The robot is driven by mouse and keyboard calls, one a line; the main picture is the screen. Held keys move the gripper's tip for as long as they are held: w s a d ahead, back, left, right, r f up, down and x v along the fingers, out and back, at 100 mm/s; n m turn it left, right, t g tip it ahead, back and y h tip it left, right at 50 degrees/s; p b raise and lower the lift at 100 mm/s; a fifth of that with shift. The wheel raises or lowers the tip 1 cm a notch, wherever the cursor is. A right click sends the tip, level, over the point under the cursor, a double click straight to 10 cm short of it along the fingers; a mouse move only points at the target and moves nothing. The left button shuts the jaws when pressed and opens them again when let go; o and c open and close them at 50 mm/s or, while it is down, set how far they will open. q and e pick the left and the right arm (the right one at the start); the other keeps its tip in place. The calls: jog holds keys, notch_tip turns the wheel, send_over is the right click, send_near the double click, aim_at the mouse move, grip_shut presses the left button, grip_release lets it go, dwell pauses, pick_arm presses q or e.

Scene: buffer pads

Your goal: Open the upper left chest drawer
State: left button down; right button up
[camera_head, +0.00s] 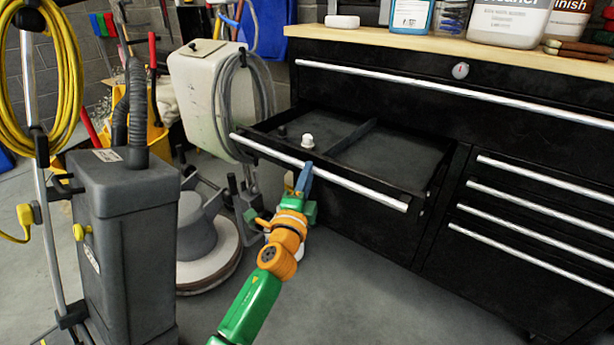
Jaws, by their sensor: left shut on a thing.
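The black tool chest (400,90) fills the right half of the head view. Its upper left drawer (385,165) stands pulled out, with its dark inner floor, a divider and a small white object (308,141) showing. My left gripper (304,178), blue at the fingers on a green and orange arm, is at the drawer's silver handle bar (350,185), near its middle. It is shut on the handle. The fingertips are small in the picture and the far side of the grip is hidden. My right gripper is not in view.
A grey floor machine (125,225) and a round-based scrubber (205,235) with a cream tank stand left of the drawer. Bottles (508,22) stand on the wooden top. More closed drawers (540,215) are at the right. The grey floor before the chest is clear.

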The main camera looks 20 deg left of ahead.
pick_arm(q)
jog(key=c, duration=0.8)
grip_release()
jog(key=s, duration=0.2)
jog(key=s+f, duration=0.1)
jog(key=s, duration=0.1)
jog(key=s+p, duration=0.1)
jog(key=s, duration=0.2)
jog(key=shift+d+f, duration=0.15)
jog(key=shift+d, duration=0.05)
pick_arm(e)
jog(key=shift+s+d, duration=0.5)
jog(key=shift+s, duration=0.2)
